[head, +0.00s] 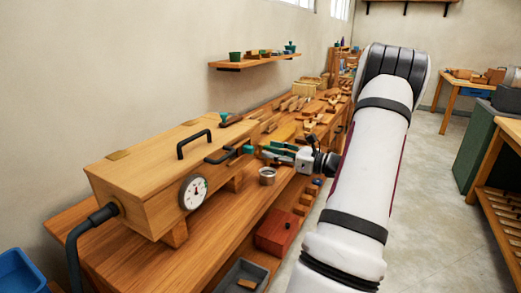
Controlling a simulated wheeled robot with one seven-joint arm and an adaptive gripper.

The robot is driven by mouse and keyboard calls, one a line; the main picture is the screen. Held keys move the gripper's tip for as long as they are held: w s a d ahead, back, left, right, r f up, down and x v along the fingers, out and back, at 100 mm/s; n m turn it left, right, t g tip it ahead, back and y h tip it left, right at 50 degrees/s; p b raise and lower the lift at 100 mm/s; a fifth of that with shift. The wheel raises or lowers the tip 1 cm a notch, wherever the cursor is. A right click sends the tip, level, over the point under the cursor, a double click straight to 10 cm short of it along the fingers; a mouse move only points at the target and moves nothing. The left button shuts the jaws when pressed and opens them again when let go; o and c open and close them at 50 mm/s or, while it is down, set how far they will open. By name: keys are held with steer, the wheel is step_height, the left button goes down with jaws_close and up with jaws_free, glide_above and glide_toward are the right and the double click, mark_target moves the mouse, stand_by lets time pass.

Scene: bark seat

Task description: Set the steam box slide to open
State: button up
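The steam box (150,165) is a long wooden box on the workbench at the left. It has a black handle on its lid, a round white gauge (193,192) on its side and a dark hose at its near end. A second black handle (220,157) and a small green piece (247,149) show at its far end. I cannot tell which part is the slide or how it is set. My gripper (267,152) is beside this far end, with its fingers pointing left toward the green piece. The fingers are small here, and any contact or gap between them is unclear.
A metal cup (267,176) stands on the bench just below my gripper. Wooden pieces and tools crowd the bench behind it. A red box (277,232) and a grey tray (242,277) are lower in front. Open floor lies to the right.

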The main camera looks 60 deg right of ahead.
steer(key=s, duration=0.4)
steer(key=shift+s+d, duration=0.2)
steer(key=shift+s, duration=0.2)
